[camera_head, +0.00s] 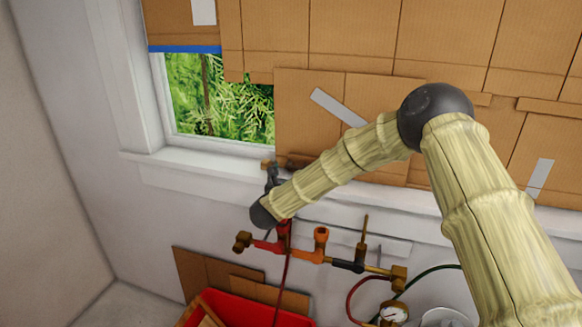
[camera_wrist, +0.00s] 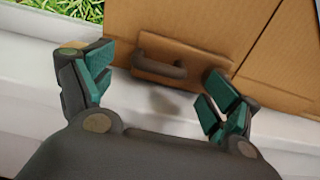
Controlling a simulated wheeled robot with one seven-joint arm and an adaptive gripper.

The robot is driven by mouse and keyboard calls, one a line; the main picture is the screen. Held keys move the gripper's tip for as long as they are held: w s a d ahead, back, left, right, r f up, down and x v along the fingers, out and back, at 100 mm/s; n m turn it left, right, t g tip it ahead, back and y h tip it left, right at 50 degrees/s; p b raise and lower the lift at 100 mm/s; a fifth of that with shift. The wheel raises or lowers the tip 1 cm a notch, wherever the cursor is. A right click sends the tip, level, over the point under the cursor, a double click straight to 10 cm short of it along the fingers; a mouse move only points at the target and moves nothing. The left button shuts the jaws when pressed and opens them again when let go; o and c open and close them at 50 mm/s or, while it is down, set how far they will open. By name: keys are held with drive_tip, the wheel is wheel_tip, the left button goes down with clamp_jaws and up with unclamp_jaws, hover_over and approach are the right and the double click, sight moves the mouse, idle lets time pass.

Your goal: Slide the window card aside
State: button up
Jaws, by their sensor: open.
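The window card (camera_head: 308,92) is a brown cardboard panel standing over part of the window, right of the uncovered pane. In the wrist view the card (camera_wrist: 215,25) carries a brown bar handle (camera_wrist: 162,68) on a small plate near its lower edge. My gripper (camera_wrist: 160,78) is open, with one teal-padded finger on each side of the handle. The fingers do not appear to press on the handle. In the head view my gripper (camera_head: 271,174) is at the sill by the card's lower left corner, partly hidden by my arm.
The uncovered pane (camera_head: 205,95) shows green foliage left of the card. More cardboard (camera_head: 350,35) covers the window above and right. The white sill (camera_head: 200,165) runs below. Under it are a brass valve manifold (camera_head: 320,257) with hoses and a red bin (camera_head: 245,310).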

drive_tip(key=shift+x, duration=0.85)
